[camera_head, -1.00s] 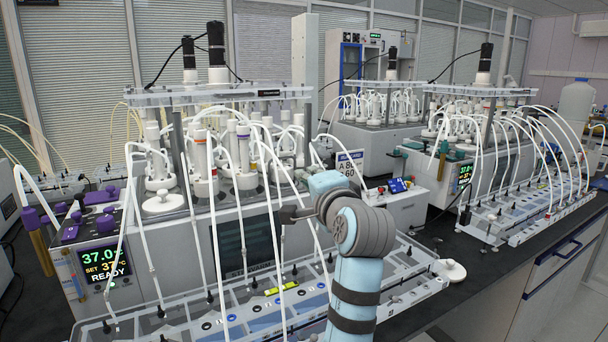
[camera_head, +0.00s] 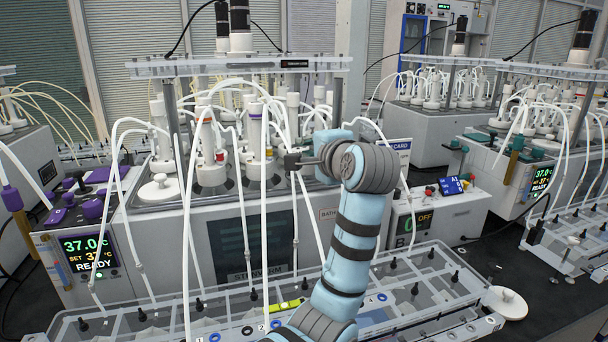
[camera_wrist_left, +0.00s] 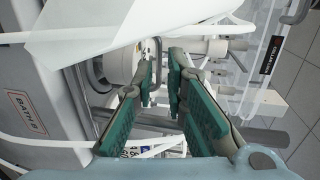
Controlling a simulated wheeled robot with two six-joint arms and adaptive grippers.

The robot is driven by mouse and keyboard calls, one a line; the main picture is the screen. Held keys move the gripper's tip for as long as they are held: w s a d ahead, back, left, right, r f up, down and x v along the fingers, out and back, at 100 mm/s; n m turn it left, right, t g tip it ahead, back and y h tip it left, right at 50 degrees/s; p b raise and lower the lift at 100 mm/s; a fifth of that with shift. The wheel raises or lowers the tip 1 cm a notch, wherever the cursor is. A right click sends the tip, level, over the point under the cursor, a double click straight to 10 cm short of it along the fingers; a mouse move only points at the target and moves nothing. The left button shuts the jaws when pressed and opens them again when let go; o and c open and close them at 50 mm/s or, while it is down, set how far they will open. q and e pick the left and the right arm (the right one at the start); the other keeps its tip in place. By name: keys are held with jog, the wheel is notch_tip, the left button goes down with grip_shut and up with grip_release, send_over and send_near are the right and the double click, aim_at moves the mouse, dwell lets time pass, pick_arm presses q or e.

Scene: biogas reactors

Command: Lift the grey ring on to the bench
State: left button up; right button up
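I cannot pick out the grey ring for certain in either view. Pale cylindrical parts (camera_wrist_left: 120,60) and a dark curved loop lie beyond the fingertips; I cannot tell whether that loop is the ring. My right gripper is not in view. The dark bench (camera_head: 465,315) shows at right.
White tubes arch from the bottles to a clear rack (camera_head: 420,265) in front. A white knobbed disc (camera_head: 507,302) lies on the bench. A control box (camera_head: 440,215) stands right of the bath, with another reactor (camera_head: 490,180) beyond. A clear panel (camera_wrist_left: 268,40) edges the wrist view.

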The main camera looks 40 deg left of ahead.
pick_arm(q)
jog(key=x, duration=0.5)
jog(key=shift+w+d+f, duration=0.2)
jog(key=shift+w+d, duration=0.05)
jog(key=shift+d, duration=0.05)
jog(key=shift+s+a, duration=0.1)
jog(key=shift+a, duration=0.2)
jog(key=shift+d, duration=0.15)
grip_shut()
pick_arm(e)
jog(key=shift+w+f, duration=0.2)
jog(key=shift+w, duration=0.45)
pick_arm(q)
jog(key=shift+r, duration=0.1)
